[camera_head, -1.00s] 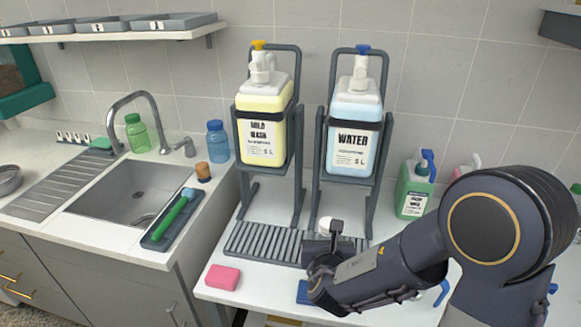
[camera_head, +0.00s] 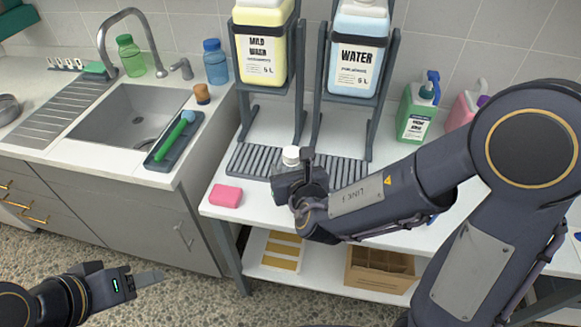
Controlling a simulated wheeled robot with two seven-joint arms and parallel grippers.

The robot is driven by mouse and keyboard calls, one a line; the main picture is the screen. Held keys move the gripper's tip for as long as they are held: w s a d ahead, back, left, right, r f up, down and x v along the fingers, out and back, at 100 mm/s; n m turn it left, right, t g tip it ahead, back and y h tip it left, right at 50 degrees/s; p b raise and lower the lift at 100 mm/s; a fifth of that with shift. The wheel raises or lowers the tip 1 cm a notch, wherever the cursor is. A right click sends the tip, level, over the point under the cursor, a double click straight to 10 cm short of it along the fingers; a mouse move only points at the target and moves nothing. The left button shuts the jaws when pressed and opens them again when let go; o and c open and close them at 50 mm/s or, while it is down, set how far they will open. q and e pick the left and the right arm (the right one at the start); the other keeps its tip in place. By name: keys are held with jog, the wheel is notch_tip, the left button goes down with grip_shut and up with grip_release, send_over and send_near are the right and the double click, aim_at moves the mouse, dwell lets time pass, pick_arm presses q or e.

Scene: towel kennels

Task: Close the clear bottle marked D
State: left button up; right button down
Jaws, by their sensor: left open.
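No bottle with a readable D shows. A small white round top (camera_head: 291,155) shows on the slatted drain rack, just behind my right gripper; what is under it is hidden, so I cannot tell whether it is a cap or a bottle top. My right gripper (camera_head: 292,188) is over the front of the counter by the rack, with its fingers pointing away and mostly hidden by its own body. I cannot tell whether it holds anything. My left gripper (camera_head: 148,278) is low at the left, above the floor in front of the sink cabinet, open and empty.
A yellow jug (camera_head: 263,50) and a water jug (camera_head: 356,55) hang in stands behind the rack (camera_head: 245,160). A pink sponge (camera_head: 226,196) lies left of my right gripper. A green bottle (camera_head: 417,112) stands at the right. The sink (camera_head: 125,115) is at the left.

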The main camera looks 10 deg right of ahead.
pick_arm(q)
jog(key=w+d+r+g+y, duration=0.1)
jog(key=w+d+r+g, duration=0.1)
jog(key=w+r, duration=0.55)
notch_tip(320, 180, up, 6)
jog(key=n+g+y, duration=0.3)
jog(key=n, duration=0.4)
send_over(292, 151)
jog(key=shift+a+f, duration=0.1)
jog(key=shift+a, duration=0.35)
jog(key=shift+d+f+g, duration=0.2)
jog(key=shift+d+g, duration=0.1)
jog(key=shift+d, duration=0.15)
jog(key=shift+f, duration=4)
